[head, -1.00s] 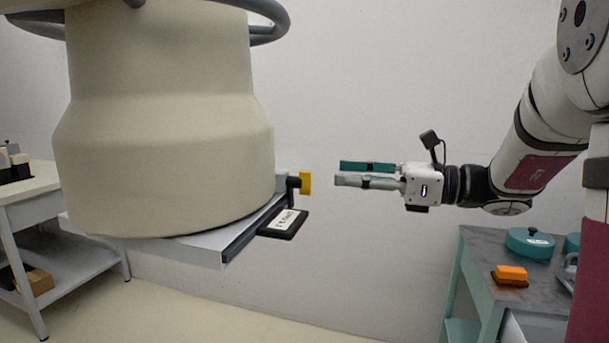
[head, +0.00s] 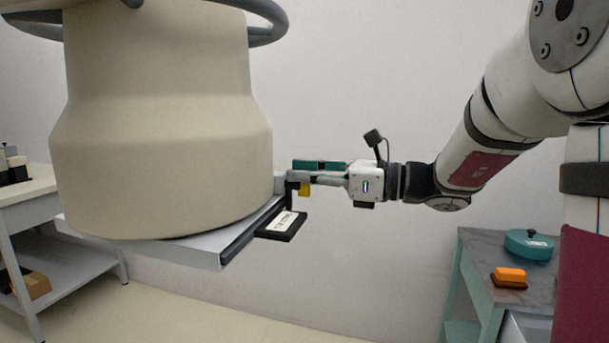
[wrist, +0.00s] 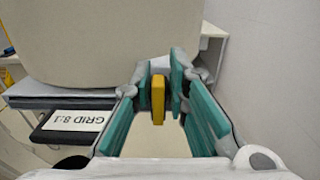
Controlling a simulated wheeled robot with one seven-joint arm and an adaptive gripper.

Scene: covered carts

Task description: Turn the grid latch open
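The grid latch (head: 304,189) is a yellow tab on a dark arm at the corner of the grey tray under the large cream housing. In the wrist view the yellow tab (wrist: 158,99) stands upright between the fingers. My gripper (head: 303,172) is at the latch, with its teal-padded fingers on either side of the tab. Part of the tab is hidden behind a finger in the head view. A black plate labelled "GRID 8:1" (wrist: 75,123) sits beside the latch.
The cream housing (head: 160,120) fills the left and is close to my fingertips. A table with an orange block (head: 511,274) and a teal round container (head: 530,245) stands at lower right. A white shelf cart (head: 35,210) is at far left. Room below the arm is clear.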

